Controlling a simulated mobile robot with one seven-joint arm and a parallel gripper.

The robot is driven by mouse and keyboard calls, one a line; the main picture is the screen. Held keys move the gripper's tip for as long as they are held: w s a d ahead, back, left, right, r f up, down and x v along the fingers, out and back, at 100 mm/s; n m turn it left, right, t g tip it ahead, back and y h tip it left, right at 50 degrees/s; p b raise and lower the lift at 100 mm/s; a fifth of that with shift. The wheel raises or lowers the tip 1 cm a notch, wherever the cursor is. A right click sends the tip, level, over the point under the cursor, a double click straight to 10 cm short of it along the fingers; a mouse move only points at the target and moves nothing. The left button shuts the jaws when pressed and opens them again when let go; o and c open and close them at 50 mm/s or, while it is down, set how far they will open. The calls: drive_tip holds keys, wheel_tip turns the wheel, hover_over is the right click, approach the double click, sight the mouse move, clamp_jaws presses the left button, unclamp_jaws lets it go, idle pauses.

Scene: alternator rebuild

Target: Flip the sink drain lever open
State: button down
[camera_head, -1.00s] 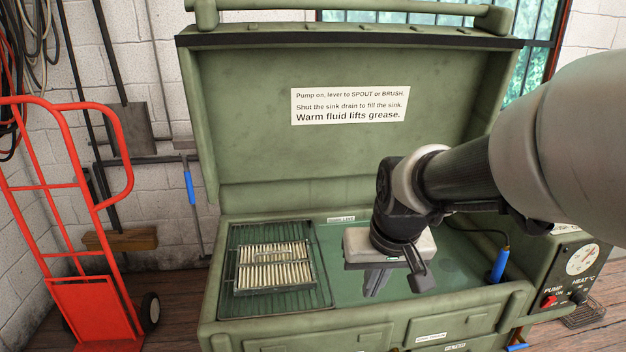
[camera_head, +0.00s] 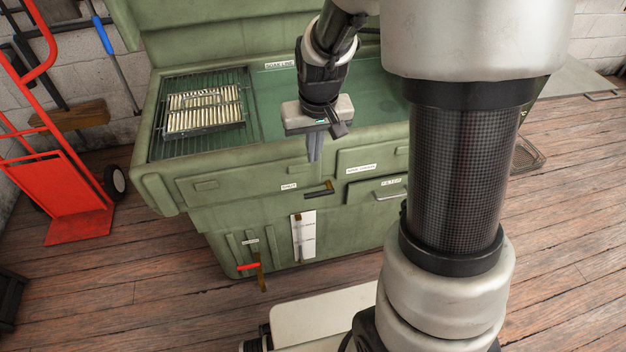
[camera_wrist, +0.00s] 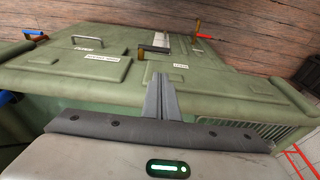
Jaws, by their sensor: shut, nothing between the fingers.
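My gripper (camera_head: 314,155) is shut and empty, pointing down at the sink's front rim in the head view. In the wrist view its closed fingers (camera_wrist: 160,82) point towards the cabinet front. A black-handled lever (camera_head: 318,191) lies roughly sideways on the front, below the fingertips and apart from them; it also shows in the wrist view (camera_wrist: 155,48). A second lever with a red handle (camera_head: 248,267) and a brass arm sits lower left, and in the wrist view (camera_wrist: 207,37). A label reading like "sink drain" (camera_head: 361,169) is right of the black lever. Which lever it names is unclear.
The green wash cabinet (camera_head: 225,222) has a wire rack (camera_head: 157,142) holding a basket (camera_head: 205,112) at left. A filter drawer handle (camera_head: 391,196) protrudes at right. A red hand truck (camera_head: 72,200) stands left. The floor in front at left is clear.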

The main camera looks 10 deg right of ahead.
drive_tip(key=b, duration=0.4)
approach(313, 195)
drive_tip(key=x, duration=0.2)
drive_tip(key=w+x, duration=0.1)
drive_tip(key=x, duration=0.2)
drive_tip(key=shift+w, duration=0.1)
drive_tip(key=shift+f, duration=0.5)
